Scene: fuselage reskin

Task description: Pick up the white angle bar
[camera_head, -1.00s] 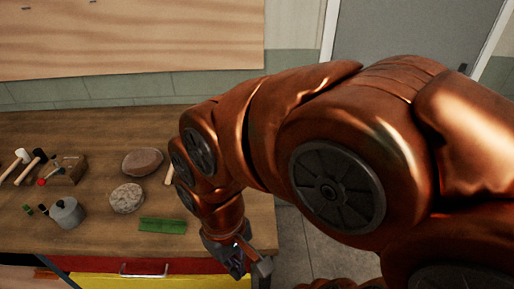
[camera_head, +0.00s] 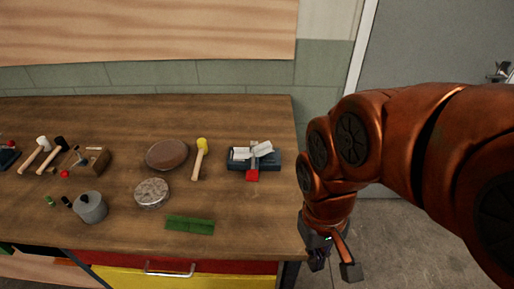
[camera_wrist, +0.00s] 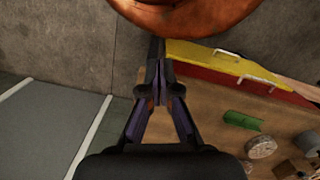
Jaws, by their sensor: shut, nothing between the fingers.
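Whitish angled pieces (camera_head: 254,150) lie on a dark blue-grey block with a red part, near the table's right end in the head view. They may be the white angle bar, but their exact shape is too small to tell. I do not make them out in the wrist view. My gripper (camera_head: 334,262) hangs off the table's right front corner, over the floor, apart from these pieces. In the wrist view my gripper (camera_wrist: 158,70) has its fingers together and empty.
The wooden table (camera_head: 120,120) holds a yellow-headed mallet (camera_head: 201,158), a brown oval stone (camera_head: 167,154), a speckled round stone (camera_head: 152,193), a green bar (camera_head: 190,224), a grey pot (camera_head: 91,207) and hammers. A yellow drawer (camera_head: 190,277) is below. Floor is clear at right.

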